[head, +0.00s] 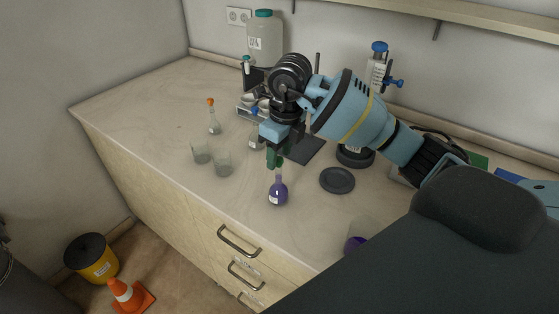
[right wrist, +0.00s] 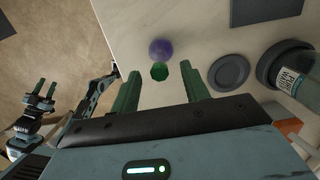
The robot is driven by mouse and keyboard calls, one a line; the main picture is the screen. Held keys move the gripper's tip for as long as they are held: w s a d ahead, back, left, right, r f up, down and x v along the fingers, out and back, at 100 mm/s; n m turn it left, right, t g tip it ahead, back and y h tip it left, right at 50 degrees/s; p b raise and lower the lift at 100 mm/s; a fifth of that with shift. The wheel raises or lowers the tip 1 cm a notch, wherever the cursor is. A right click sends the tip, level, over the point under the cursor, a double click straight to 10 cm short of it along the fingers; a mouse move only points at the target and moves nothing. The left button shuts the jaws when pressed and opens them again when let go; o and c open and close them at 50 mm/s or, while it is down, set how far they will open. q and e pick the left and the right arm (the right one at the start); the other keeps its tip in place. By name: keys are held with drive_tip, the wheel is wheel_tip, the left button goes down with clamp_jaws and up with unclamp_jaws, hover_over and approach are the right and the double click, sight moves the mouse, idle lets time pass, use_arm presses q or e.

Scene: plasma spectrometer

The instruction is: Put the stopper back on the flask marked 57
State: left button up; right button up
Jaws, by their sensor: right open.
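A small round flask with purple liquid (head: 278,193) stands upright near the bench's front edge; its label is too small to read. It also shows in the right wrist view (right wrist: 160,47). A green stopper (right wrist: 159,72) lines up with the flask's neck; I cannot tell whether it is seated. My right gripper (head: 275,160) is just above the flask, pointing down. In the right wrist view its green fingers (right wrist: 159,85) are apart on either side of the stopper, with gaps. My left gripper (right wrist: 45,89) shows at the left there, fingers apart and empty, away from the bench.
Two glass beakers (head: 223,161) and an orange-stoppered flask (head: 214,119) stand left of the gripper. A blue-stoppered flask (head: 254,138) stands behind it. A dark round dish (head: 337,180) lies right of the purple flask. A large bottle (head: 264,42) stands at the back. The bench's left is clear.

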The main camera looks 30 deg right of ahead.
sight(279, 158)
drive_tip(key=shift+a+f, duration=0.1)
drive_tip(key=shift+f, duration=0.15)
clamp_jaws()
drive_tip(key=shift+r, duration=0.1)
idle(0.4)
drive_tip(key=shift+r, duration=0.55)
wheel_tip(279, 158, up, 2)
drive_tip(key=shift+r, duration=0.2)
drive_tip(key=s+a+r, duration=0.1)
drive_tip(key=s+a, duration=0.7)
drive_tip(key=s, duration=0.5)
drive_tip(key=shift+s+a+r, duration=0.15)
drive_tip(key=shift+s+a, duration=0.1)
drive_tip(key=shift+a, duration=0.05)
